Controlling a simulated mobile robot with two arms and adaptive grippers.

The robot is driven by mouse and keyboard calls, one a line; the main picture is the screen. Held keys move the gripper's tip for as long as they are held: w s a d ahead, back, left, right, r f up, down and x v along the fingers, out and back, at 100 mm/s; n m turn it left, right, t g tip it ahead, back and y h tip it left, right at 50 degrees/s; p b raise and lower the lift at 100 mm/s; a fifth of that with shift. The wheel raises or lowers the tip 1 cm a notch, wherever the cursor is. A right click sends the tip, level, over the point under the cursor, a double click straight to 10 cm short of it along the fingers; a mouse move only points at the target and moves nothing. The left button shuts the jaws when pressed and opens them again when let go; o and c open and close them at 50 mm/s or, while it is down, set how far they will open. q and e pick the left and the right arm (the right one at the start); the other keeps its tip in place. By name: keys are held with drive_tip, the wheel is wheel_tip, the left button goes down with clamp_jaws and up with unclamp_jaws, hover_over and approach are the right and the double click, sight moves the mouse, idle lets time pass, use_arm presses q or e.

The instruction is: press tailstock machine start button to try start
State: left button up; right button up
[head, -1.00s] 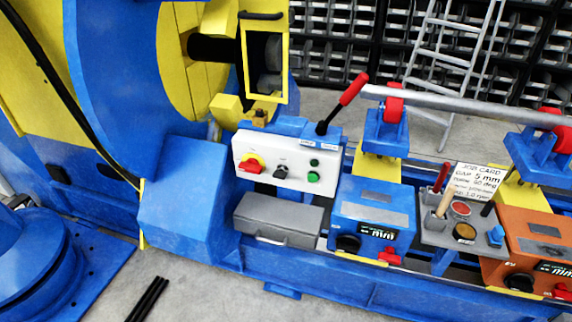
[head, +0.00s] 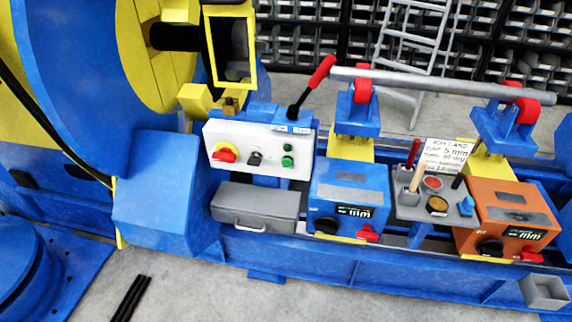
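The white control panel (head: 260,149) is on the front of the blue machine, left of the middle of the head view. A lever with a red handle (head: 322,72) rises behind the panel's right end. Neither of my grippers is in view, and nothing covers the panel.
Below the panel is a grey drawer box (head: 255,205). To the right stand a blue unit (head: 350,190), a tool tray (head: 410,210) with a job card (head: 443,155), and an orange unit (head: 508,210). A steel pipe (head: 440,85) lies on red rollers. Floor in front is mostly clear.

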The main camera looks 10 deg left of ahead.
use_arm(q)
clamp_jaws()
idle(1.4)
